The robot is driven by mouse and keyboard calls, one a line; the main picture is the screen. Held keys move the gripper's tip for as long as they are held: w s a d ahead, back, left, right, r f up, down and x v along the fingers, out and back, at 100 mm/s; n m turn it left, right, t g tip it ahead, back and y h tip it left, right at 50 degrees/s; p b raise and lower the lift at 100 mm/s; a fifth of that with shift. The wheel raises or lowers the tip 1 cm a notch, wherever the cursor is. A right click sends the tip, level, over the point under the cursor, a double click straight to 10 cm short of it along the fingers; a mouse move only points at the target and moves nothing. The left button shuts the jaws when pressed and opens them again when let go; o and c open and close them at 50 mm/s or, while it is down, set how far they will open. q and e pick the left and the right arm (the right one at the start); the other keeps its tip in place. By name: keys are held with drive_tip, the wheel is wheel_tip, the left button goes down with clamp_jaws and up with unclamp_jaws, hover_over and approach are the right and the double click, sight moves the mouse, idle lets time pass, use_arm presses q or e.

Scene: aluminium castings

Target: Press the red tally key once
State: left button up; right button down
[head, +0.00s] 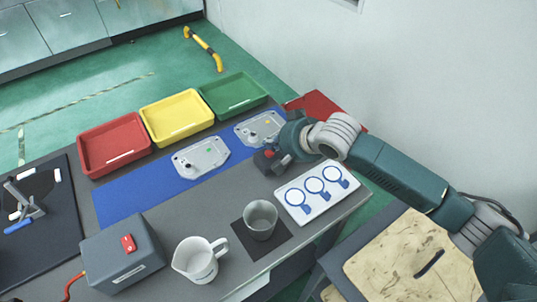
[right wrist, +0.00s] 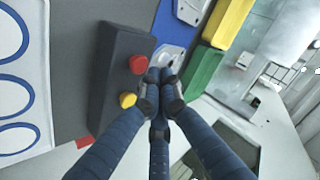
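The red tally key (right wrist: 138,64) is a round red button on a dark box (right wrist: 112,82), with a yellow button (right wrist: 127,99) beside it. In the head view the red key (head: 268,153) shows on the box (head: 262,163) beside my right gripper (head: 281,159). My right gripper's dark fingers are brought together and hold nothing. In the right wrist view the fingertips (right wrist: 159,78) are just right of the red key and close to the box edge. I cannot tell whether they touch it. My left gripper is not in view.
A white card with blue rings (head: 317,191) lies in front of the box. Grey panels (head: 200,157) (head: 259,128) sit on the blue mat behind. A metal cup (head: 261,219), white jug (head: 199,259) and grey box with a red switch (head: 121,254) stand nearer.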

drive_tip(key=shift+w+d+f, duration=0.1)
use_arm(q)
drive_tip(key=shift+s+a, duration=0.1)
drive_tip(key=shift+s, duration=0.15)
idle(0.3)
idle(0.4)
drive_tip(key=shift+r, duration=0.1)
use_arm(e)
drive_tip(key=shift+f, duration=0.1)
drive_tip(key=shift+f, duration=0.25)
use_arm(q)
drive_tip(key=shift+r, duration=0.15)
use_arm(e)
drive_tip(key=shift+f, duration=0.6)
idle(0.8)
